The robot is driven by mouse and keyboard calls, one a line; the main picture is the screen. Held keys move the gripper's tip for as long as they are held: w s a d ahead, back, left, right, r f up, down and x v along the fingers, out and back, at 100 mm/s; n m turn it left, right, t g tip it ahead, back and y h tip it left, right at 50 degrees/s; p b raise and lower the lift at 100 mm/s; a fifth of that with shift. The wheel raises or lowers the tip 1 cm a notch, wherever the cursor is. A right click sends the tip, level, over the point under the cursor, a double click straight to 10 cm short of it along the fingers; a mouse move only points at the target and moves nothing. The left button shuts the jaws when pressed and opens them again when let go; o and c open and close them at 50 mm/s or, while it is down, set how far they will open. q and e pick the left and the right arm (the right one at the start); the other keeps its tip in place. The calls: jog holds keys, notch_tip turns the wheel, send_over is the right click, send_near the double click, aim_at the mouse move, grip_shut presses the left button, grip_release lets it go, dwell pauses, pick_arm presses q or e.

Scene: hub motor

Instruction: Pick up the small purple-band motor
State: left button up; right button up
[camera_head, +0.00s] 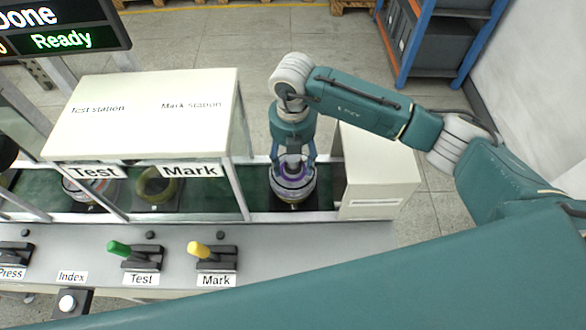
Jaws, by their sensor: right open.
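The small purple-band motor (292,187) stands upright on a dark square base on the green conveyor strip, at the open end of the machine right of the Mark station. Its silver body and purple ring show below my right gripper (293,167). The right gripper points down with its open fingers on either side of the motor's top. I cannot tell whether the fingers touch it. My left gripper is out of view.
A white housing (150,115) covers the Test and Mark stations left of the gripper, with another motor (82,188) and a yellowish ring-shaped part (158,188) inside. A white box (375,175) stands close on the right. Green (120,248) and yellow (198,248) levers are in front.

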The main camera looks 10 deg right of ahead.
jog(key=shift+f, duration=0.15)
grip_shut()
jog(key=shift+w+a, duration=0.1)
jog(key=shift+w, duration=0.1)
